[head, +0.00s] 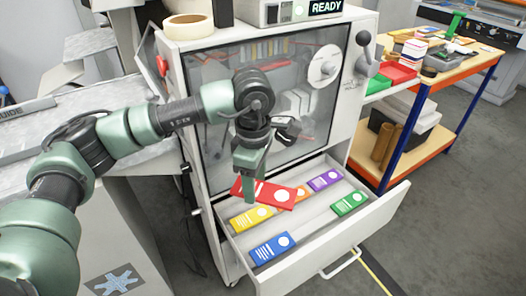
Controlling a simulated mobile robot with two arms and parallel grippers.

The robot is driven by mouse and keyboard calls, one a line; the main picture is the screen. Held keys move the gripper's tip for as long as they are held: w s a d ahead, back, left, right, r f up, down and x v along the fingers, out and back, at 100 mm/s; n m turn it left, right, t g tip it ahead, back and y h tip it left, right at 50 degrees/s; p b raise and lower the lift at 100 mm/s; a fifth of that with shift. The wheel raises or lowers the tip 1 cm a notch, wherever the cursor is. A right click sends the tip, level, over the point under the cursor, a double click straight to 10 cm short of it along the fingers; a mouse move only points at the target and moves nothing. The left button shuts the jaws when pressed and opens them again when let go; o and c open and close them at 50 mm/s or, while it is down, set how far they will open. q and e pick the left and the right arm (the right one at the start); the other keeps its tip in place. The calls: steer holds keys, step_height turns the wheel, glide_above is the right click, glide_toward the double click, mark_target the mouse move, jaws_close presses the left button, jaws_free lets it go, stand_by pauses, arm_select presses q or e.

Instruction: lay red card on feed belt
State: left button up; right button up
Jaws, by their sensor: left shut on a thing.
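The red card (266,194) is in my left gripper (247,175), which is shut on it. The card is held tilted above the open drawer (335,244), over the yellow card (251,218) and partly in front of the orange card (302,192). A blue card (271,250), a purple card (324,180) and a green card (349,203) also lie in the drawer. I cannot pick out the feed belt for certain. My right gripper is not in view.
The drawer sticks out from a grey cabinet with a dark glass front (300,110). A grey table (90,120) stands at the left. A wooden-topped cart (455,62) with trays and tools stands at the right. Open floor (450,220) lies right of the drawer.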

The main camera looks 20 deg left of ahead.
arm_select(q)
steer(key=s+f+m, duration=1.5)
steer(key=f+m, duration=0.2)
steer(key=m, duration=0.1)
steer(key=shift+s+f, duration=0.25)
steer(key=shift+s, duration=0.1)
steer(key=shift+a, duration=0.1)
